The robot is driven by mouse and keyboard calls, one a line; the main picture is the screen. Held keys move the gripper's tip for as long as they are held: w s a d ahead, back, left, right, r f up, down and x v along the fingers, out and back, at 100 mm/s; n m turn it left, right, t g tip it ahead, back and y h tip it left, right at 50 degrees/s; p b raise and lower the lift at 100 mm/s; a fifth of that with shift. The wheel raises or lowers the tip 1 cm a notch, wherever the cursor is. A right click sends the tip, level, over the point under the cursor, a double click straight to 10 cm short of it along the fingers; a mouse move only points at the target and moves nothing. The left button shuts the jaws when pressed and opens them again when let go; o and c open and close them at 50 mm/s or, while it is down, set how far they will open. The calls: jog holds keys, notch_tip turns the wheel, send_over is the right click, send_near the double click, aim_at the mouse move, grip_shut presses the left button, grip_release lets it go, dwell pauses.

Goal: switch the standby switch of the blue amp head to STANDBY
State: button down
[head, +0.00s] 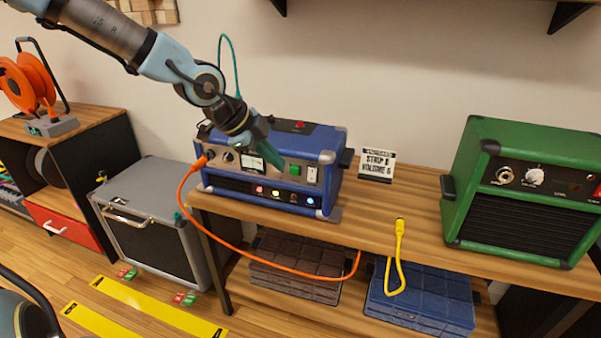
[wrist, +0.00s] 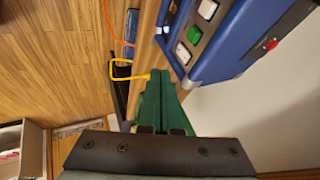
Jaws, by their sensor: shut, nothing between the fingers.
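The blue amp head (head: 325,150) stands on the wooden bench, its front panel facing out. The panel has knobs, a white meter, a green square switch (head: 294,170) and a white rocker switch (head: 312,174) at its right end. Labels and the rocker's position are too small to read. My gripper (head: 275,163) is shut and empty, in front of the panel near the meter in the head view. In the wrist view its green fingers (wrist: 162,78) are together, just below and left of the white rocker (wrist: 184,53), with a visible gap. The green switch (wrist: 194,36) lies beyond it.
An orange cable (head: 180,205) plugs into the panel's left side. A small sign (head: 376,165) stands right of the amp, a yellow cable (head: 399,240) hangs off the bench edge, and a green amp (head: 525,140) stands farther right. The bench between the amps is mostly clear.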

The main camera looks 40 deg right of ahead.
aim_at(312, 175)
jog(key=shift+f, duration=0.1)
jog(key=x, duration=0.3)
jog(key=w+d+x, duration=0.1)
jog(key=x, duration=0.3)
jog(key=r+b+x, duration=0.1)
jog(key=x, duration=0.3)
jog(key=shift+w+d+f, duration=0.1)
jog(key=shift+w+d, duration=0.15)
jog(key=shift+d, duration=0.1)
jog(key=shift+w+d+f, duration=0.15)
jog(key=shift+w+d, duration=0.15)
jog(key=shift+d, duration=0.2)
jog(key=shift+w+d+f, duration=0.1)
jog(key=shift+w+d, duration=0.05)
jog(key=shift+d, duration=0.05)
jog(key=shift+p, duration=0.4)
